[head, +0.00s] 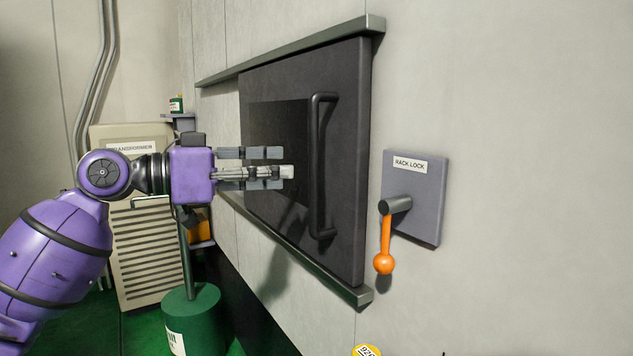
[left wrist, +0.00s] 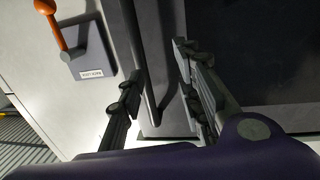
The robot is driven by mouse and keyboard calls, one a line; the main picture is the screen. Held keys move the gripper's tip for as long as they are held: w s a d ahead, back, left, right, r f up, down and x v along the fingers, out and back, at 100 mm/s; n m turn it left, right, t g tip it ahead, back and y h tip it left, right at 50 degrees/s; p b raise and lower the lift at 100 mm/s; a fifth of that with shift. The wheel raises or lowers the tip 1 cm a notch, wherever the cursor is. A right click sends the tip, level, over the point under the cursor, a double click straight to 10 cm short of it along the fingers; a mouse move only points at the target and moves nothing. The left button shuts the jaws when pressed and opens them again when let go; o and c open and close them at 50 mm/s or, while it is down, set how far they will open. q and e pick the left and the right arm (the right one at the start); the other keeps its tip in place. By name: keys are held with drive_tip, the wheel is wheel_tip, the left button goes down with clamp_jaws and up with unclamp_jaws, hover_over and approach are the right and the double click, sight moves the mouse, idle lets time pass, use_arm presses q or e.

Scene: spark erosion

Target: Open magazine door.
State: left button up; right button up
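The magazine door (head: 350,180) is a dark grey slab on the pale wall, set between an upper and a lower rail. It sits at the right end of the rails. Its black upright bar handle (head: 319,165) is near the door's right edge. My left gripper (head: 280,166) is level with the handle's middle and points at it, its fingertips just left of the bar in the head view. The gripper is open and empty. In the left wrist view the handle (left wrist: 142,55) runs between the spread fingers; contact cannot be told. My right gripper is not in view.
A rack lock plate (head: 425,215) with an orange-knobbed lever (head: 385,245) hanging down is right of the door. The upper rail (head: 290,50) and lower rail (head: 300,255) extend left past the door. A green drum (head: 195,310) and a transformer cabinet (head: 145,260) stand at left.

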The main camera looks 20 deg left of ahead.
sight(315, 104)
use_arm(q)
wheel_tip(315, 104, up, 5)
drive_tip(key=s+m+h, duration=0.1)
drive_tip(key=s, duration=0.1)
drive_tip(key=s+x, duration=0.1)
drive_tip(key=x, duration=0.7)
drive_tip(key=shift+d+g, duration=0.3)
drive_tip(key=shift+d, duration=0.1)
drive_tip(key=shift+w+f, duration=0.1)
clamp_jaws()
